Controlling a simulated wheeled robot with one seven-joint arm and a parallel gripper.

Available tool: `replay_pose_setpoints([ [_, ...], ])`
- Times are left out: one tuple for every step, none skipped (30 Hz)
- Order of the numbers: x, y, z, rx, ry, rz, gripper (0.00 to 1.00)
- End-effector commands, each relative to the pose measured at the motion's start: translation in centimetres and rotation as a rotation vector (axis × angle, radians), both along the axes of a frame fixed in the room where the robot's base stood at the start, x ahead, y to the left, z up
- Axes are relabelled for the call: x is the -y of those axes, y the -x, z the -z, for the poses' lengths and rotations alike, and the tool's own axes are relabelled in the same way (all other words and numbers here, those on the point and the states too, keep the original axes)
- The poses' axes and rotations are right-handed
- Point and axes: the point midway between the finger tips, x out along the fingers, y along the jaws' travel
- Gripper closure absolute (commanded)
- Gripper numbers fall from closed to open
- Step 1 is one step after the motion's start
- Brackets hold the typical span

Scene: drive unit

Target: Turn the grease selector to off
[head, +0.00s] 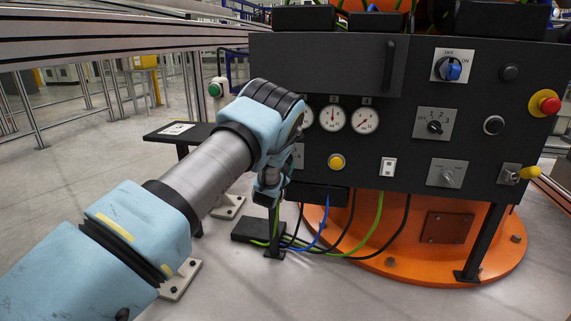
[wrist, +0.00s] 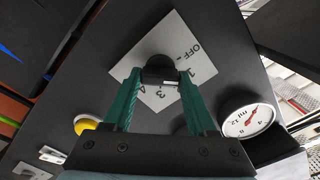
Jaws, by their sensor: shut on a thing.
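In the wrist view, a selector with a black knob (wrist: 156,66) sits on a light square plate (wrist: 198,68) marked OFF and with numbers, 3 and 4 among them. No grease label is legible. My gripper (wrist: 160,77) has its two green fingers on either side of the knob, shut on it. A small white mark shows on the knob; I cannot tell for sure which marking it points to. In the head view, my gripper (head: 268,188) is at the panel's left edge, and my arm hides the knob. Only an edge of the plate (head: 298,155) shows there.
The dark panel (head: 400,170) carries gauges (head: 332,118), a yellow button (head: 336,161), a blue switch (head: 451,69), another numbered selector (head: 435,127) and a red stop button (head: 549,102). In the wrist view, a gauge (wrist: 248,116) is right of the fingers and the yellow button (wrist: 87,124) left.

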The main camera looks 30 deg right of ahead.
Motion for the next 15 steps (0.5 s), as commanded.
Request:
replay_pose_setpoints([
  [-0.12,-0.08,0.11,-0.033,0.034,-0.002,0.98],
  [-0.16,-0.12,0.12,-0.053,0.055,-0.003,0.98],
  [-0.17,-0.13,0.12,-0.079,0.082,-0.003,0.98],
  [-0.15,-0.12,0.09,-0.098,0.103,-0.003,0.98],
  [-0.15,-0.12,0.09,-0.117,0.125,-0.003,0.98],
  [-0.18,-0.14,0.10,-0.142,0.151,-0.003,0.98],
  [-0.18,-0.13,0.12,-0.161,0.170,-0.003,0.98],
  [-0.14,-0.09,0.14,-0.180,0.190,-0.002,0.98],
  [-0.18,-0.11,0.16,-0.203,0.215,-0.003,0.98],
  [-0.20,-0.13,0.17,-0.221,0.234,-0.003,0.98],
  [-0.19,-0.11,0.18,-0.238,0.252,-0.003,0.98],
  [-0.19,-0.11,0.16,-0.259,0.275,-0.003,0.98],
  [-0.18,-0.10,0.16,-0.276,0.293,-0.003,0.98],
  [-0.20,-0.12,0.16,-0.290,0.308,-0.003,0.98],
  [-0.20,-0.12,0.15,-0.309,0.329,-0.003,0.98],
])
